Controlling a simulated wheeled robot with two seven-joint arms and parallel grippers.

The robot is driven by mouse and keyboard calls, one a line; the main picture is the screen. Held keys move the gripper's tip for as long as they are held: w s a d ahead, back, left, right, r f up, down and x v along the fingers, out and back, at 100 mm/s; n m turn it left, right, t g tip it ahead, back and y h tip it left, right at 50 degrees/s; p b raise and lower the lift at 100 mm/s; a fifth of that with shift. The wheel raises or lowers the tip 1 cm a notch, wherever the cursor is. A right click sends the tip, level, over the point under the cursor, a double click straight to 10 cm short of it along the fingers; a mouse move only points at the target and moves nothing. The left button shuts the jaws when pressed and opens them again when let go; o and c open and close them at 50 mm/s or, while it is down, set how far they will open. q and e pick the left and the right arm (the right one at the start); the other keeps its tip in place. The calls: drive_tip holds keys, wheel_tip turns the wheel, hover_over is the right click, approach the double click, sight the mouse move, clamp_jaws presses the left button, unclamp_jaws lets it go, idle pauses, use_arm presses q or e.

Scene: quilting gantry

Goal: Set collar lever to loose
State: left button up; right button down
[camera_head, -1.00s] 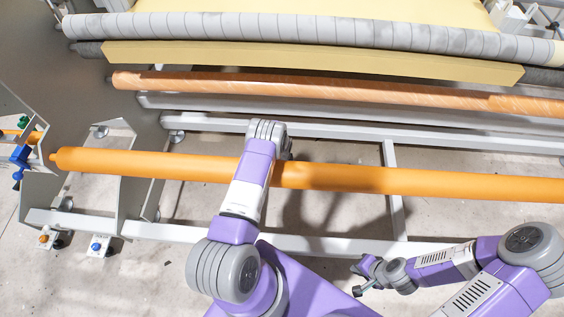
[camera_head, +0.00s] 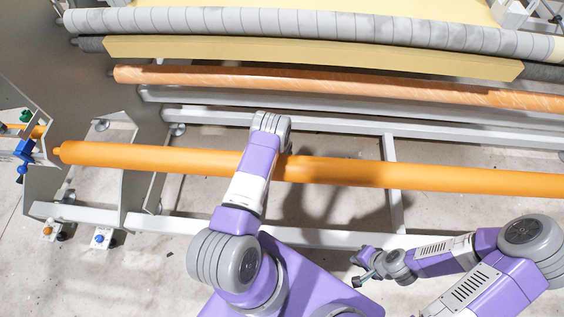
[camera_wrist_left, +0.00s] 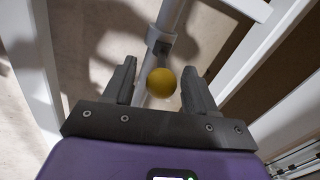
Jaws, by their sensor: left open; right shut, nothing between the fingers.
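In the left wrist view, a yellow ball knob (camera_wrist_left: 162,82) sits at the end of a short dark lever. The lever joins a grey collar (camera_wrist_left: 161,41) on a grey post (camera_wrist_left: 170,14). My left gripper (camera_wrist_left: 158,66) is open, with the knob between its two fingers in this view; I cannot tell whether either finger touches it. In the head view the left arm reaches over the orange roller, and its gripper, the collar and the knob are hidden. My right gripper (camera_head: 357,271) is shut and empty at the lower right, away from the collar.
The long orange roller (camera_head: 400,178) spans the frame, with a copper-coloured roller (camera_head: 300,84) and a grey roller (camera_head: 250,21) behind. A blue lever (camera_head: 23,153) and small pedestals (camera_head: 101,238) stand at the left. White frame bars (camera_head: 394,150) cross the floor.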

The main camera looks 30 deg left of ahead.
use_arm(q)
drive_tip(key=p+v, duration=0.2)
drive_tip(key=v, duration=0.4)
drive_tip(key=shift+r+p, duration=0.1)
drive_tip(key=shift+p, duration=0.25)
drive_tip(key=shift+s+d+r, duration=0.1)
drive_tip(key=shift+s+r, duration=0.1)
drive_tip(key=shift+r, duration=0.45)
